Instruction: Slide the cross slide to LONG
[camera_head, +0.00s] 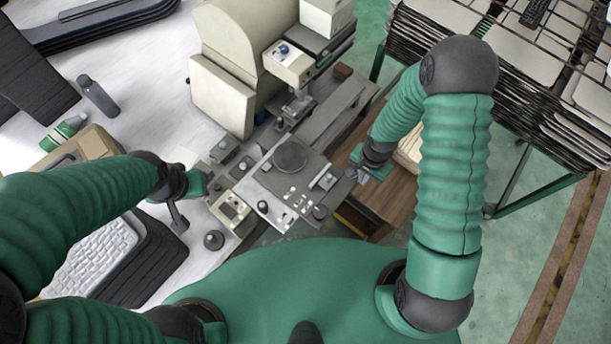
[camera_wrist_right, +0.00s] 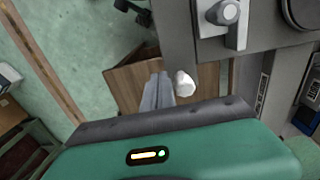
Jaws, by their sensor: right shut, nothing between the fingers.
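The grey control panel (camera_head: 290,165) has a dark round disc and several knobs in the head view. A small light slide block (camera_head: 325,180) sits near its right edge; I take it as the cross slide, but no LONG mark can be read. In the right wrist view a grey plate with a pale knob (camera_wrist_right: 226,13) is at top. My right gripper (camera_head: 359,174) is just right of the panel, shut and empty; its fingers (camera_wrist_right: 157,92) show beside a white rounded knob (camera_wrist_right: 185,82), contact unclear. My left gripper (camera_head: 178,215) is left of the panel, its jaws unclear.
A cream machine (camera_head: 240,55) stands behind the panel. A wooden cabinet (camera_head: 385,195) is below right. Wire racks (camera_head: 500,90) fill the right side. A keyboard (camera_head: 95,258), a dark bottle (camera_head: 98,95) and a green bottle (camera_head: 63,132) lie on the left table.

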